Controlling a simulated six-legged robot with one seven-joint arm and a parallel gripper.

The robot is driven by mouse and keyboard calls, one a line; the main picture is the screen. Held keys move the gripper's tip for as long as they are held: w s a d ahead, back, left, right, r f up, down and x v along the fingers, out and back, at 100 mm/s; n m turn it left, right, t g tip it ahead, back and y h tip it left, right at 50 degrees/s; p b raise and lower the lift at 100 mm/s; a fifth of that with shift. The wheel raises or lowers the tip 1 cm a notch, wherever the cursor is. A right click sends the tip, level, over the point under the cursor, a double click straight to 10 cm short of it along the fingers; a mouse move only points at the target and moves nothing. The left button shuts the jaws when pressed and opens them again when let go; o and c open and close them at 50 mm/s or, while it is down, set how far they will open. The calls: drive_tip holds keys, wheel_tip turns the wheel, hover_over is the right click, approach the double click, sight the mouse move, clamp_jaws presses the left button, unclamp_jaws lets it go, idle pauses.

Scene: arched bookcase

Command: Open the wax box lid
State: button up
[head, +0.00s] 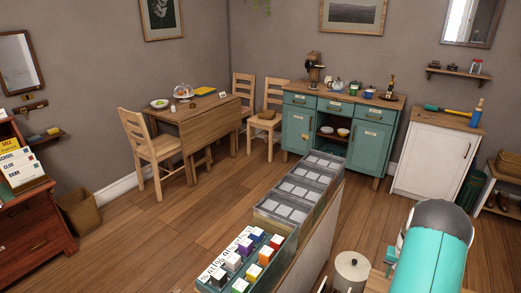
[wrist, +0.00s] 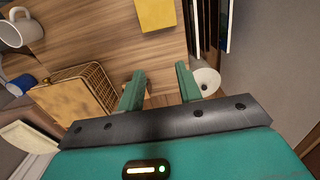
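My gripper (wrist: 160,84) shows in the wrist view with its two green fingers apart and nothing between them. A wooden surface lies beyond the fingertips. I cannot identify the wax box or its lid with certainty in either view. In the wrist view, a yellow rectangular thing (wrist: 156,14) lies on the wooden surface beyond the fingers. In the head view, a long divided tray (head: 258,226) holds several coloured blocks (head: 251,255) in its near part and pale pieces in its grey farther parts. My fingertips do not show in the head view.
In the wrist view, a wire basket (wrist: 98,83) and a white mug (wrist: 18,33) are at left, and a white roll (wrist: 206,80) is right of the fingers. The head view shows a teal cabinet (head: 293,127), a wooden table (head: 204,104) and open floor (head: 150,235).

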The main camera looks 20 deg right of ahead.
drive_tip(key=w+a+r+n+t+h, duration=0.1)
drive_tip(key=w+a+r, duration=0.2)
drive_tip(key=a+r, duration=0.4)
drive_tip(key=w+a+r+n, duration=0.1)
drive_tip(key=w+a+r, duration=0.25)
drive_tip(key=r, duration=0.55)
drive_tip(key=s+a+r+n+t, duration=0.2)
drive_tip(key=s+a+r+n, duration=0.1)
drive_tip(key=a+r, duration=1.45)
drive_tip(key=s+a+r+n+t, duration=0.1)
drive_tip(key=s+a+r+n, duration=0.1)
drive_tip(key=s+a, duration=0.6)
drive_tip(key=s+a+r+n+t, duration=0.1)
drive_tip(key=s+a+r+n, duration=0.1)
drive_tip(key=s+a, duration=0.6)
drive_tip(key=a, duration=0.3)
drive_tip(key=shift+s+a+r+n+t+y, duration=0.15)
drive_tip(key=shift+s+a+n+t+y, duration=0.15)
drive_tip(key=shift+n+t, duration=0.1)
